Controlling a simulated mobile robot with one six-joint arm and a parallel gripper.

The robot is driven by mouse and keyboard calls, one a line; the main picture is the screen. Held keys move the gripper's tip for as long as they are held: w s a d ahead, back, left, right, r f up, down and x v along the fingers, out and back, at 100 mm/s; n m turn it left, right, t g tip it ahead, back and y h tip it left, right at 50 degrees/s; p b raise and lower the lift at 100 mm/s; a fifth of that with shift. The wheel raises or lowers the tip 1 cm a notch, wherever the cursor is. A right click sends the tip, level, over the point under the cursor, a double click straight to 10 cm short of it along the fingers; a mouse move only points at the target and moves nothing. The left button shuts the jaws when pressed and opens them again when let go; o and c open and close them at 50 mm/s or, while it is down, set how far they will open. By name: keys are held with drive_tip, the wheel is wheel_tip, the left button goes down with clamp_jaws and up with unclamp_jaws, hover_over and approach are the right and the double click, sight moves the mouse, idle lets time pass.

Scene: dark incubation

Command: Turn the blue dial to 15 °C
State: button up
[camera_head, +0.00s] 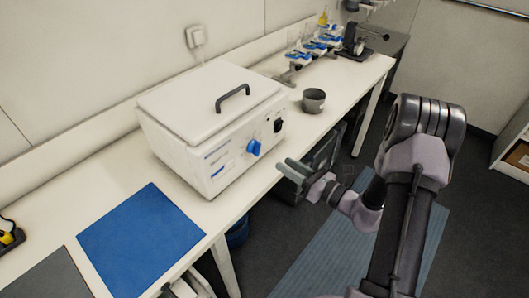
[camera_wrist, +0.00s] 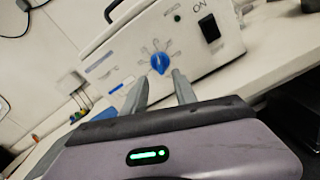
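A white box-shaped machine (camera_head: 205,125) with a black lid handle stands on the bench. Its blue dial (camera_head: 253,147) is on the front panel, and it also shows in the wrist view (camera_wrist: 160,62) with marks fanned around it. The numbers on the marks are too small to read. My gripper (camera_head: 282,167) is in front of the panel, to the right of and a little below the dial in the head view. In the wrist view the two fingers (camera_wrist: 158,82) are apart, with the dial beyond and between their tips. Nothing is between the fingers.
A black switch (camera_wrist: 209,28) marked ON is right of the dial. A dark grey pot (camera_head: 313,100) stands right of the machine. A blue mat (camera_head: 140,232) lies on the bench to the left. The bench's front edge is below my gripper.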

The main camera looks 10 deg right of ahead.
sight(260, 149)
drive_tip(key=b+x, duration=0.1)
drive_tip(key=x, duration=0.8)
drive_tip(key=shift+w+a, duration=0.15)
clamp_jaws()
